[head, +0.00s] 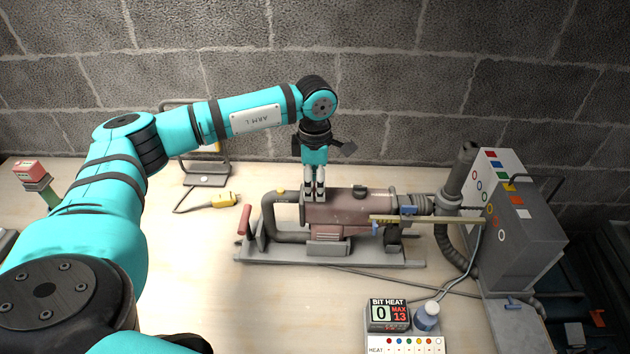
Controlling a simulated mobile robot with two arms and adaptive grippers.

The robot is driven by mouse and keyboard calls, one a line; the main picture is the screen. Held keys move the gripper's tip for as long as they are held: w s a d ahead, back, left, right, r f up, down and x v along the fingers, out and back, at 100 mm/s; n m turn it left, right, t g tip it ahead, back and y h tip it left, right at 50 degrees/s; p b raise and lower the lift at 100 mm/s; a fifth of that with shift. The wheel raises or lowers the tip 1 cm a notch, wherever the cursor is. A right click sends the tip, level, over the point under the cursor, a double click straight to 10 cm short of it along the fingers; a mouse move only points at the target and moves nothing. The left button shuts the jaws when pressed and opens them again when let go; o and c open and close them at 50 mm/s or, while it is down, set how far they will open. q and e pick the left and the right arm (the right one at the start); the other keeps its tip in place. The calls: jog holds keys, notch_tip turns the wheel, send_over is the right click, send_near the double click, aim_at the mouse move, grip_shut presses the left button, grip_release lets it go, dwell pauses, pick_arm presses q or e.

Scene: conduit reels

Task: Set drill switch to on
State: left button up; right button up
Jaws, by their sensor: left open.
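The drill (346,208) is a dull red-brown cylinder with a grey rear handle, lying across a grey base plate (390,262) on the bench. A small yellow piece (281,191) sits on top of the rear handle, and a dark knob (360,191) sits on top of the body. I cannot tell which part is the switch, or its setting. My left gripper (314,197) points down at the rear end of the drill body, with its fingers open and close together. I cannot tell whether the fingertips touch the drill; they hide part of its top. My right gripper is not in view.
A display box (388,314) reads "BIT HEAT 0 MAX 13". A grey control cabinet (527,240) and hoses stand right of the drill. A yellow plug (224,200) on a cable lies left. A block wall rises behind. The bench's front middle (280,310) is clear.

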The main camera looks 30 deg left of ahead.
pick_arm(q)
jog(key=shift+c, duration=0.4)
grip_shut()
dwell(0.7)
